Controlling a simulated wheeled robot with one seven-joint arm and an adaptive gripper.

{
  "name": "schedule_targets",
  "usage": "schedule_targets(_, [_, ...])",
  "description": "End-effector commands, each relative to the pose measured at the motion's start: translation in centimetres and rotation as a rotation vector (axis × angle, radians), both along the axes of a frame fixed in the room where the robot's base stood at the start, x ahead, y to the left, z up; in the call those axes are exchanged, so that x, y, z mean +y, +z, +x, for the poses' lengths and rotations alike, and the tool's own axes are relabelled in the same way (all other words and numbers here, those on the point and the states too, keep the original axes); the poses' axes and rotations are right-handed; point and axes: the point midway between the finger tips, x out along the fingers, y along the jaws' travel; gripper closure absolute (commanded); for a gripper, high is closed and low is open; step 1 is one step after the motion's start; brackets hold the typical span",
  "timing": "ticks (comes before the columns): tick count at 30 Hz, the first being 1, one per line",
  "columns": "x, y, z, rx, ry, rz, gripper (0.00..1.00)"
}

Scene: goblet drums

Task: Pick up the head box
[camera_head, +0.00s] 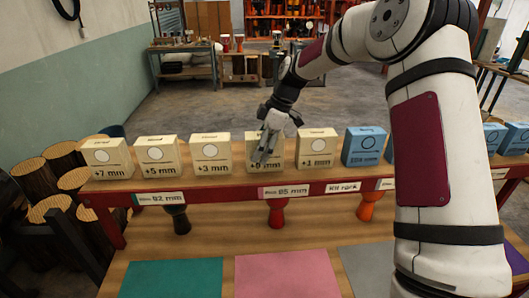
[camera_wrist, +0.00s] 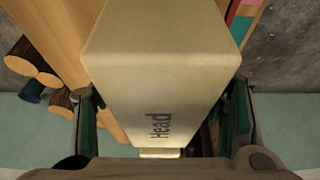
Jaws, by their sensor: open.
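Several cream head boxes stand in a row on the red-edged rack shelf (camera_head: 240,192). They include the +7 mm box (camera_head: 108,158), +5 mm box (camera_head: 159,157), +3 mm box (camera_head: 211,154) and +1 mm box (camera_head: 317,149). My gripper (camera_head: 265,152) is at the fourth cream box (camera_head: 277,166), partly hiding its front and label. In the wrist view that cream box (camera_wrist: 160,70), with "Head" printed on it, lies between my two spread fingers (camera_wrist: 163,118). The fingers appear apart from its sides; contact cannot be told for certain.
Blue boxes (camera_head: 363,147) continue the row to the right, partly behind my arm. Goblet drums (camera_head: 277,213) hang below the shelf. Teal (camera_head: 172,278) and pink (camera_head: 287,274) mats lie in front. Logs (camera_head: 35,180) stand at the left.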

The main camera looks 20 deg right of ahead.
Motion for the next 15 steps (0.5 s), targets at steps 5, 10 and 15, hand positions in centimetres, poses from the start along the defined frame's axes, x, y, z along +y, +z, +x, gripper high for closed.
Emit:
schedule_targets(5, [0.0,-0.23,0.0,0.0,0.0,0.0,0.35])
schedule_targets(10, [-0.01,-0.24,0.0,0.0,0.0,0.0,0.35])
schedule_targets(15, [0.0,-0.23,0.0,0.0,0.0,0.0,0.55])
